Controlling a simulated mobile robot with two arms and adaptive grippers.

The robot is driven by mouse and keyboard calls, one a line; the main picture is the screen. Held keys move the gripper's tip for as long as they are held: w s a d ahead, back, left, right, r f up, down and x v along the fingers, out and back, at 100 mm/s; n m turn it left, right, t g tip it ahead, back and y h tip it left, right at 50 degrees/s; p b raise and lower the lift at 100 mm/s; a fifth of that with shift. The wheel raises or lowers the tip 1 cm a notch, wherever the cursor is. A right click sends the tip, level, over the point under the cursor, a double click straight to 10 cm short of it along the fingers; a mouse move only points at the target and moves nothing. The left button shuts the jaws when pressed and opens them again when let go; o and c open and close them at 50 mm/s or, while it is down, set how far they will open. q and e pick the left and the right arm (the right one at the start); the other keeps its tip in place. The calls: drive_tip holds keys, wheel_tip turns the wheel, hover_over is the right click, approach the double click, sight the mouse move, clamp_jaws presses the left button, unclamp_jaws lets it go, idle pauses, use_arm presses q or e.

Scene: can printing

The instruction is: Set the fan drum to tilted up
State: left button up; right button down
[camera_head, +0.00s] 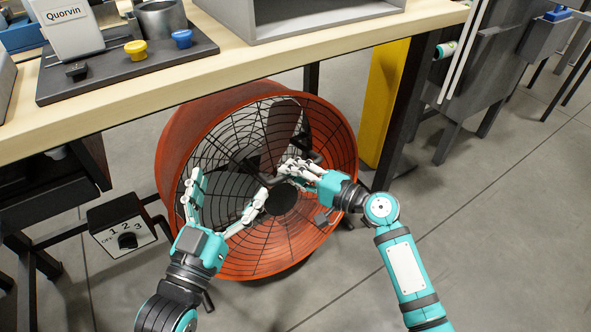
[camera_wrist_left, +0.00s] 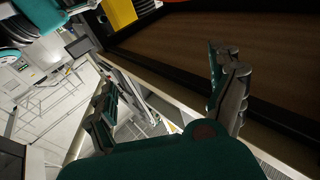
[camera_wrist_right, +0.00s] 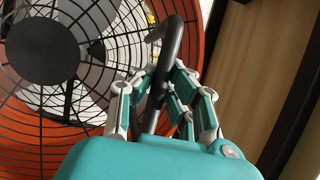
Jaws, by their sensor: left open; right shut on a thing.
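The fan drum (camera_head: 172,150) is a large orange-red cylinder with a black wire grille, standing on the floor under the table edge. Its grille faces up and toward me. My right gripper (camera_head: 283,172) is shut on a dark bar in front of the grille; the right wrist view shows this curved black handle (camera_wrist_right: 172,45) between the fingers (camera_wrist_right: 165,95), with the grille and orange rim behind. My left gripper (camera_head: 225,200) is open in front of the left part of the grille, with nothing between its fingers. The left wrist view shows its fingers (camera_wrist_left: 170,95) spread apart and empty.
A switch box (camera_head: 122,226) marked OFF, 1, 2, 3 stands left of the drum. The wooden table (camera_head: 235,65) overhangs the drum and carries a dark panel with yellow and blue knobs. A yellow post (camera_head: 384,105) stands behind right.

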use_arm(q)
wheel_tip(320, 180, down, 12)
drive_tip(key=s+a+g+y+p, duration=0.2)
drive_tip(key=s+g, duration=0.1)
drive_tip(key=g, duration=0.4)
drive_tip(key=shift+a+r+y, duration=0.15)
drive_tip(key=shift+a+y, duration=0.05)
drive_tip(key=shift+y, duration=0.1)
use_arm(e)
drive_tip(key=shift+w+a+r+h, duration=0.3)
drive_tip(key=shift+w+a+r, duration=0.05)
drive_tip(key=shift+w+r, duration=0.25)
drive_tip(key=c, duration=1.3)
unclamp_jaws()
use_arm(q)
drive_tip(key=shift+w, duration=0.1)
use_arm(e)
drive_tip(key=shift+s+d, duration=0.1)
drive_tip(key=v, duration=1.1)
drive_tip(key=shift+s+d, duration=0.15)
drive_tip(key=shift+d, duration=0.25)
